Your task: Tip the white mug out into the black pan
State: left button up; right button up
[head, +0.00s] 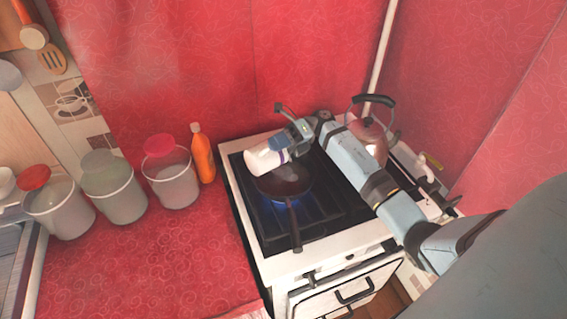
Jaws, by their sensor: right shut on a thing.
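The white mug (261,158) is in my right gripper (291,141), tilted well over on its side above the black pan (297,184). My right gripper is shut on it, and the arm reaches in from the right. The mug covers the far left part of the pan. The pan sits on the stove with its handle pointing toward the front. I cannot tell whether anything is coming out of the mug. My left gripper is not in view.
Blue flame shows under the pan on the stove (262,237). A kettle (368,137) stands at the back right, close behind my right arm. An orange bottle (203,153) and several lidded canisters stand left. The red counter (150,262) is clear in front.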

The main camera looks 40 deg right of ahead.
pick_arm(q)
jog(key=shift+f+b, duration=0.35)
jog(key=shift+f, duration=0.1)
pick_arm(e)
jog(key=shift+d+y, duration=0.25)
jog(key=shift+y, duration=0.05)
jog(key=d+y+b, duration=0.1)
jog(key=y+b, duration=0.1)
jog(key=b, duration=0.1)
jog(key=shift+w+d, duration=0.1)
jog(key=shift+d, duration=0.15)
jog(key=a+r+h+p, duration=0.1)
jog(key=p, duration=0.2)
jog(key=shift+r, duration=0.3)
jog(key=a+f+h+p, duration=0.1)
jog(key=h+p, duration=0.1)
jog(key=shift+a+f+h+p, duration=0.1)
jog(key=shift+a+h+p, duration=0.2)
jog(key=shift+a+p, duration=0.1)
jog(key=shift+a+f, duration=0.1)
jog(key=shift+f, duration=0.25)
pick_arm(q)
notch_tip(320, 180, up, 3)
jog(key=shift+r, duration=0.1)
pick_arm(e)
jog(key=shift+h, duration=0.3)
